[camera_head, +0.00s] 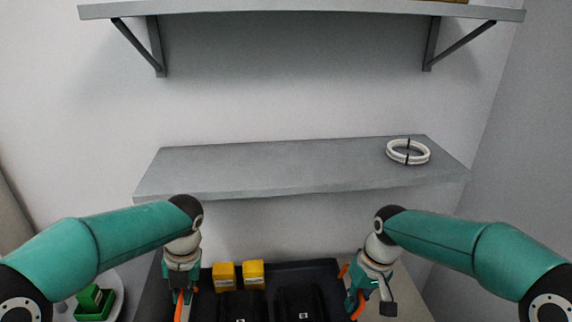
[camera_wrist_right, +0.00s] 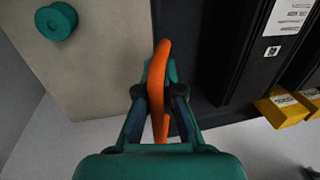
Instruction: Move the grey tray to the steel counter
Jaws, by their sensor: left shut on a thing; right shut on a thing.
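The dark grey tray (camera_head: 300,267) is at the bottom of the head view and is cut off by the frame edge. It holds two yellow boxes (camera_head: 224,276) and two black devices (camera_head: 300,303). My left gripper (camera_head: 180,297) is shut on the orange handle at its left side. My right gripper (camera_head: 358,294) is shut on the orange handle at its right side. The right wrist view shows this orange handle (camera_wrist_right: 161,60) between the fingers of my right gripper (camera_wrist_right: 160,95), beside the tray wall (camera_wrist_right: 196,60). No surface is clearly identifiable as the steel counter.
A grey wall-mounted slab (camera_head: 270,168) lies ahead, with a white cable ring (camera_head: 393,154) at its right and free room elsewhere. A higher shelf (camera_head: 290,8) hangs above. A beige surface (camera_wrist_right: 95,85) carries a green spool (camera_wrist_right: 56,21). Green blocks (camera_head: 94,302) are at lower left.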

